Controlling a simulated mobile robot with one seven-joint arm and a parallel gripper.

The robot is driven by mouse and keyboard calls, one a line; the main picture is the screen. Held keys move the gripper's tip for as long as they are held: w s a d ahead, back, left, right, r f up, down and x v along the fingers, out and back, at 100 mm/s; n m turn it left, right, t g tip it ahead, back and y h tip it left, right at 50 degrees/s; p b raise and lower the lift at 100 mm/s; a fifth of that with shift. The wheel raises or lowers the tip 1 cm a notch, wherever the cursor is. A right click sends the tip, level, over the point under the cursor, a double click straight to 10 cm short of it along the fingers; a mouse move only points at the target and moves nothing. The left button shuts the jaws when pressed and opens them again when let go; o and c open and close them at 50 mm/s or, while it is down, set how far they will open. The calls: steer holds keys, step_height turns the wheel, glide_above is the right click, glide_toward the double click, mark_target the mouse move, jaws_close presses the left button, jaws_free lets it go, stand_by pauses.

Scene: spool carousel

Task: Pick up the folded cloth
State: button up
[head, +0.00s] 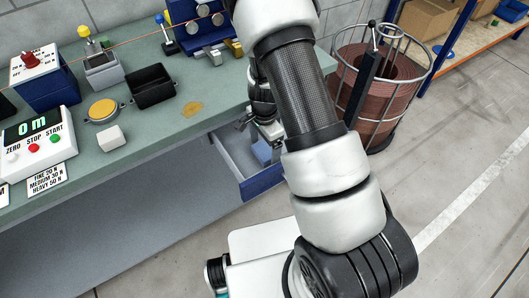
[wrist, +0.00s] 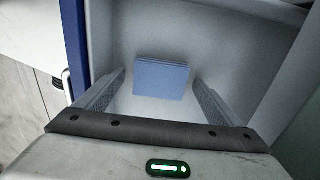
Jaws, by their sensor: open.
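The folded cloth (wrist: 161,77) is a light blue, flat rectangle lying on the floor of an open drawer in the wrist view. It also shows in part in the head view (head: 262,151), beside my arm. The drawer (head: 264,186) has a blue front and pale inside walls, and sticks out from under the bench. My gripper (wrist: 160,86) is open, with one finger to the left and one to the right of the cloth in the picture. The fingers do not appear to touch it. In the head view my arm hides part of the drawer and gripper.
The green bench top (head: 190,130) holds a black bin (head: 152,87), a white block (head: 110,137), a yellow-topped disc (head: 103,110) and a meter display (head: 38,138). A wire basket (head: 380,85) stands right of the drawer. Open floor lies at the right.

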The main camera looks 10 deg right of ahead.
mark_target(265, 150)
steer(key=c, duration=1.1)
steer(key=shift+r, duration=0.1)
steer(key=shift+c, duration=0.2)
step_height(265, 150, up, 10)
steer(key=p, duration=0.1)
steer(key=shift+p, duration=0.35)
